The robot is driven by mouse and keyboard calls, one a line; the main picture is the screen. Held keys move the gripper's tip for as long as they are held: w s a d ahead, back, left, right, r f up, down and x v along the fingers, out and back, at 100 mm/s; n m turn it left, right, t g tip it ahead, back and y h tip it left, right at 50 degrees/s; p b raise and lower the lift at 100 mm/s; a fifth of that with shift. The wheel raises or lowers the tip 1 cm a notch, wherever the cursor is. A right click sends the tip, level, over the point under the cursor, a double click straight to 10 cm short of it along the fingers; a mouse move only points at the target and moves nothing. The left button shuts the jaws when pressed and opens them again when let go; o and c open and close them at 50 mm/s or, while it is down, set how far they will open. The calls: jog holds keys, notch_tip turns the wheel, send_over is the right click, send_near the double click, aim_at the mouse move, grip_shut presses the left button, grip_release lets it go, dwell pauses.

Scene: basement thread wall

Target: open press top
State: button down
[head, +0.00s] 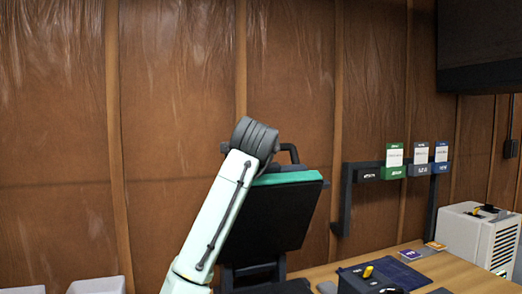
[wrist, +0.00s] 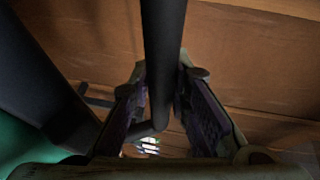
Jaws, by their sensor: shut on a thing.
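The press top (head: 272,217) is a dark slab with a green upper edge, tilted up steeply in the head view. Its black bar handle (head: 291,152) shows at the top, partly hidden by my arm. In the wrist view the handle bar (wrist: 163,50) runs down the middle between the fingers of my gripper (wrist: 165,108), which is shut on it. The green face of the press top (wrist: 28,145) shows at the lower left there. In the head view my gripper is hidden behind my arm link. The press base is mostly hidden.
A wooden table (head: 440,268) carries a dark device with a yellow knob (head: 368,272) and small cards. A dark rack with labelled holders (head: 393,172) stands behind, right of the press. A white machine (head: 480,238) is at far right. White bins (head: 97,285) are at lower left.

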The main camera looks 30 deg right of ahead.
jog(key=c, duration=1.5)
grip_release()
jog(key=shift+s, duration=0.1)
jog(key=v, duration=1.2)
jog(key=shift+r, duration=0.1)
